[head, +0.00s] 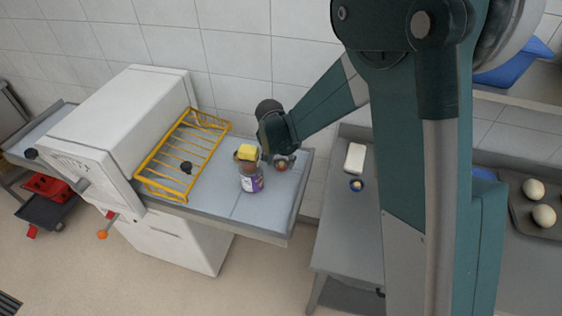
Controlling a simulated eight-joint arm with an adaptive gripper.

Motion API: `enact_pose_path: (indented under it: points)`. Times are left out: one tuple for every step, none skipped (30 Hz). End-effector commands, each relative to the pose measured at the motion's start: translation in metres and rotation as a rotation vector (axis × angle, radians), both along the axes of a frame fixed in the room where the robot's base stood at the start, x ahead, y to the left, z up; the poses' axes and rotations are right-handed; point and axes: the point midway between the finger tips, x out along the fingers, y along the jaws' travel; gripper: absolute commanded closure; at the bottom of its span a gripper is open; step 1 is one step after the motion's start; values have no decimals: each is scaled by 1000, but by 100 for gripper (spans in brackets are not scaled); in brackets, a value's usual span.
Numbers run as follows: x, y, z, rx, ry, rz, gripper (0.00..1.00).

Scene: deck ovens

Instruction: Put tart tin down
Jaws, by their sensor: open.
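My gripper (279,155) is at the end of my arm, low over the grey worktop (224,205) beside the white machine. Its fingers are small and dark here, and it looks open. A small round reddish-brown item (281,165) sits right by the fingertips on the worktop; it may be the tart tin, but it is too small to be sure. Whether the fingers touch it cannot be told. No other clear tart tin shows.
The worktop's front is clear.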

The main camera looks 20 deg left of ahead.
Motion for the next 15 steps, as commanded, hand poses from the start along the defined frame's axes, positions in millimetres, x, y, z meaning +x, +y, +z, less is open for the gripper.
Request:
enact_pose_path:
  points:
    - [-1,0,5,0,0,0,53]
    - [-2,1,8,0,0,1,53]
    - [-3,1,12,0,0,1,53]
    - [-4,1,16,0,0,1,53]
    - [-6,1,19,0,0,1,53]
    - [-7,1,24,0,0,1,53]
    - [-8,1,28,0,0,1,53]
    - [-9,2,31,0,0,1,53]
    - [-10,2,37,0,0,1,53]
    - [-11,2,41,0,0,0,53]
    - [-12,2,44,0,0,0,53]
    - [-14,2,49,0,0,0,53]
    - [-15,2,53,0,0,0,53]
    - [-16,3,57,0,0,0,53]
    - [-17,3,62,0,0,0,53]
